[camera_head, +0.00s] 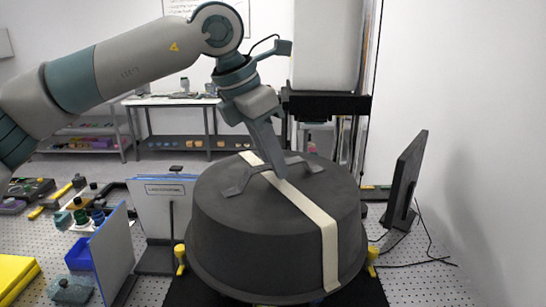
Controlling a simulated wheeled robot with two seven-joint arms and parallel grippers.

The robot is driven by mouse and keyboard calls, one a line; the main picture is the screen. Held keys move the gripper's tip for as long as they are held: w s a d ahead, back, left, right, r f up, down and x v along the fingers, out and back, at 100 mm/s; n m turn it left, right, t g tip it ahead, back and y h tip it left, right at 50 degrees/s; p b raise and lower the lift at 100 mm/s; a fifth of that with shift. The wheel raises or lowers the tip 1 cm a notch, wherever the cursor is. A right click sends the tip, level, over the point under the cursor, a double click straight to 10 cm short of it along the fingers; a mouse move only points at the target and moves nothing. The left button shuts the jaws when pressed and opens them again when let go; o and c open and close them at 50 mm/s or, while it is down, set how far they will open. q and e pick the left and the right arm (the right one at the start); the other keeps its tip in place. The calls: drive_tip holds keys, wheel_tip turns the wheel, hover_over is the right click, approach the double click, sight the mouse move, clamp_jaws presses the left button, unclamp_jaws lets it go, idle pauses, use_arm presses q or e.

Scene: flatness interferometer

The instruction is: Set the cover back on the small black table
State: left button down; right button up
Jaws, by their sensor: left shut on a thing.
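The cover (230,235) is a large dark grey round lid with a cream strap (328,245) over its top and down its front. A dark raised handle (236,186) crosses its top. My left gripper (277,174) reaches down from above and is shut on the handle, near the strap. A black surface (372,292) shows in front of and beside the cover's lower edge; I take it for the small black table. The cover hides most of it, and I cannot tell whether the cover touches it. My right gripper is not in view.
Yellow posts (180,258) flank the cover. Upright panels (110,250) stand close at left, with a blue bin (80,254) and small parts beyond. A monitor (405,180) stands at right with cables. A white column (327,45) on a black ledge rises behind.

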use_arm(q)
drive_tip(key=shift+f, duration=0.5)
drive_tip(key=shift+f+b, duration=0.15)
drive_tip(key=shift+b, duration=0.15)
idle(0.4)
drive_tip(key=shift+f+b, duration=0.3)
drive_tip(key=shift+b, duration=0.15)
idle(0.3)
drive_tip(key=shift+f, duration=0.15)
drive_tip(key=shift+f+b, duration=0.6)
drive_tip(key=shift+b, duration=0.3)
drive_tip(key=shift+f, duration=0.2)
